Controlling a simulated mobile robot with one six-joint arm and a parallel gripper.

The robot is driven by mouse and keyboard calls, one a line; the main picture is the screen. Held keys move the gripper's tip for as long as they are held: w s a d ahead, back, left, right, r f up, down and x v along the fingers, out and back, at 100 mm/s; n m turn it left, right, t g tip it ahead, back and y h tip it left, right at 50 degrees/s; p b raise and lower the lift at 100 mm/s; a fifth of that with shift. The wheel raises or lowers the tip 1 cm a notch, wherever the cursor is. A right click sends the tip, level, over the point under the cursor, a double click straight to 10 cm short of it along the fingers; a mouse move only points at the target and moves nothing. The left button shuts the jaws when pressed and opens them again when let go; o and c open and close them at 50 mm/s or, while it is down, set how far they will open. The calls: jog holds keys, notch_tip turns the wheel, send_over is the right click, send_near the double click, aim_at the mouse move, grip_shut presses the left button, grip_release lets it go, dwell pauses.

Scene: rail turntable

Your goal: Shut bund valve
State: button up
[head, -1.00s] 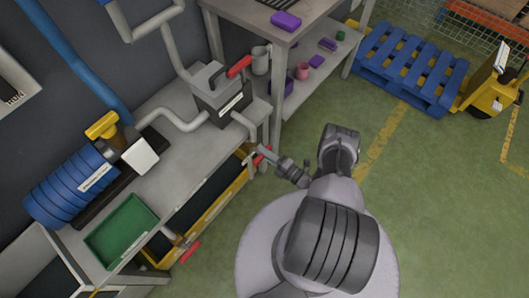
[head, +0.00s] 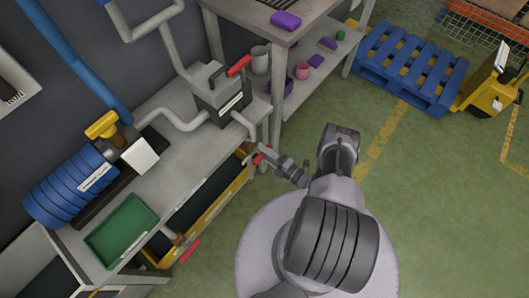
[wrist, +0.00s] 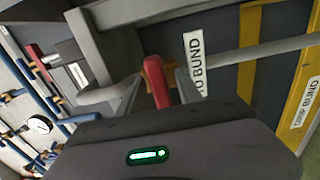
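A red valve handle (head: 259,158) is at the right end of the yellow-edged bund under the bench. In the wrist view the red handle (wrist: 156,80) stands between my two fingers, beside a white label (wrist: 195,64) reading "TO BUND" in part. My gripper (head: 267,152) is at this handle in the head view. In the wrist view my gripper (wrist: 159,88) is open around the handle, with a gap visible on each side. The valve body is mostly hidden behind my gripper. A second red handle (head: 190,251) is low at the bund's near left end.
The bench (head: 172,150) carries a grey box with a red lever (head: 239,66), a blue ribbed unit (head: 72,188) and a green tray (head: 121,231). A shelved table (head: 278,36) stands just behind my gripper. A blue pallet (head: 410,66) is at the back right.

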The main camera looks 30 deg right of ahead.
jog(key=v, duration=1.7)
jog(key=shift+s, duration=0.25)
